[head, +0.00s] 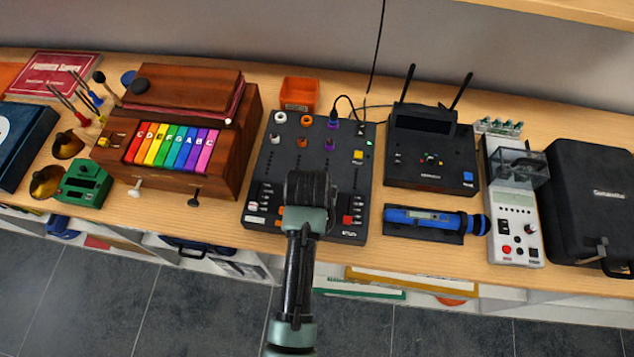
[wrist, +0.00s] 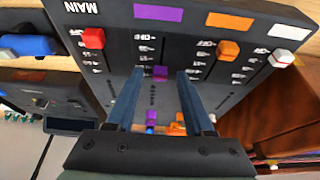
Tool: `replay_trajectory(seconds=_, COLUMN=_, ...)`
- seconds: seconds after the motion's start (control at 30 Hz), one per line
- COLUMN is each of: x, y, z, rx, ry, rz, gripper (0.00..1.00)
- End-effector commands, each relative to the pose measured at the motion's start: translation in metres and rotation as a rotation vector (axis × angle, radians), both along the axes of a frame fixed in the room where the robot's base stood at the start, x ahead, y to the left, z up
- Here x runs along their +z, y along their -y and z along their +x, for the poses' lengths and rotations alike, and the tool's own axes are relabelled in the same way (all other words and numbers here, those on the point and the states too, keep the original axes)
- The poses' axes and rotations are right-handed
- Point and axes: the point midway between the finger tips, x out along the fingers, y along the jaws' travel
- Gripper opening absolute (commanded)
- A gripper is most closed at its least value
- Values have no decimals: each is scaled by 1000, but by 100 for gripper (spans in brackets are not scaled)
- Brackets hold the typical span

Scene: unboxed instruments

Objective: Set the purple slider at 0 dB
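The black mixer (head: 262,180) lies on the wooden counter under my gripper. In the wrist view, the purple slider (wrist: 160,72) sits in its slot below a purple label (wrist: 158,14). My gripper (wrist: 160,73) is open. Its two fingers stand on either side of the purple slider, with a gap on each side. In the head view, my gripper and wrist hide the purple slider. The scale marks beside the slots are too small to read, so I cannot tell which mark the slider is at.
A red slider (wrist: 93,38) is on one side of the purple one. An orange slider (wrist: 229,50) and a white slider (wrist: 281,58) are on the other. A wooden box with coloured keys (head: 172,147) and a blue microphone (head: 430,219) flank the mixer.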

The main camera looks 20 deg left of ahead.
Motion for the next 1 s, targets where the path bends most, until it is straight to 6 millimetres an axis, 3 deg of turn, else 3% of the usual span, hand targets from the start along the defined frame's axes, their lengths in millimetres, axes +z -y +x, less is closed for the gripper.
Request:
replay_trajectory(seconds=0.37, x=11, y=1, z=-4, rx=0, ry=2, rz=1, gripper=52)
replay_trajectory(seconds=0.8, x=86, y=10, z=-33, rx=-1, ry=5, rz=2, gripper=52)
replay_trajectory(seconds=1.0, x=112, y=13, z=-44, rx=-1, ry=2, rz=1, gripper=52)
